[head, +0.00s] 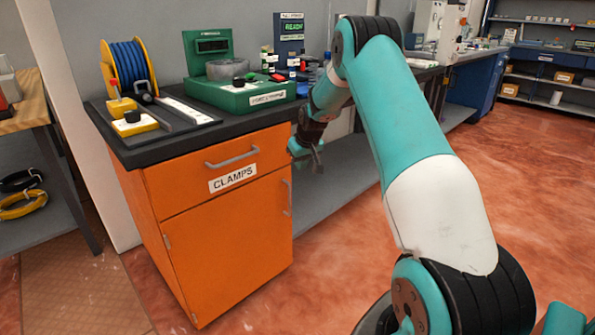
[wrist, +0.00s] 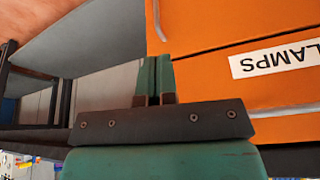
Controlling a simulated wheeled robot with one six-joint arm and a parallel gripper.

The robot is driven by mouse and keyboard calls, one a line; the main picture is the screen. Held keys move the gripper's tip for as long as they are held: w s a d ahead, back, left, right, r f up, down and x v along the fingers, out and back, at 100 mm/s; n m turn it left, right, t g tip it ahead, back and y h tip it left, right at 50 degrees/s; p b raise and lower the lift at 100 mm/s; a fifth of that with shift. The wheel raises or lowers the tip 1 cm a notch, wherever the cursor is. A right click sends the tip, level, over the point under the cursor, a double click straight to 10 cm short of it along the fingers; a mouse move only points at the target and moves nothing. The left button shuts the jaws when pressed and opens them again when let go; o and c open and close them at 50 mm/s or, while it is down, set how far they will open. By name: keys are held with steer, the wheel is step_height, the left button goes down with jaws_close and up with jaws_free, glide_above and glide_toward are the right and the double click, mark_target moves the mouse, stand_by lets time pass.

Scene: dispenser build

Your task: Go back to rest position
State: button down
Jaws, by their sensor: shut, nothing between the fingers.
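My gripper (head: 317,160) is in front of the bench, just right of the orange cabinet (head: 222,225). In the wrist view the two green fingers of my gripper (wrist: 153,78) are together with nothing between them. The orange cabinet also shows in the wrist view (wrist: 215,85), close behind the fingers and to their right. Its drawer, labelled CLAMPS (head: 232,177), looks shut.
A black worktop carries a blue hose reel (head: 128,68), a green dispenser (head: 240,92) and small bottles. A grey lower shelf (head: 335,182) runs right of the cabinet. A wooden table (head: 30,100) stands at left. The reddish floor (head: 540,180) at right is clear.

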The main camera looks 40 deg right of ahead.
steer(key=s+a+r+n+y, duration=0.1)
steer(key=s+a+r+n, duration=0.15)
steer(key=a+r, duration=0.45)
steer(key=s+a+r+n+g+y, duration=0.1)
steer(key=s+a+r, duration=0.25)
steer(key=a, duration=0.85)
steer(key=s+a+r+n+y, duration=0.1)
steer(key=s+a+r, duration=0.3)
steer(key=a, duration=0.5)
steer(key=s+a+r+n+g+y, duration=0.1)
steer(key=s+a+n, duration=0.1)
steer(key=s+a, duration=0.45)
steer(key=s+a+r+n+g, duration=0.1)
steer(key=s+a, duration=0.2)
steer(key=s, duration=0.7)
steer(key=s+a+r+n+g+y, duration=0.1)
steer(key=s+a+n, duration=0.1)
steer(key=s+a, duration=0.5)
step_height(320, 180, up, 20)
steer(key=s+d+p, duration=0.2)
steer(key=p, duration=1.8)
steer(key=shift+s+d+p, duration=0.15)
steer(key=shift+p, duration=0.15)
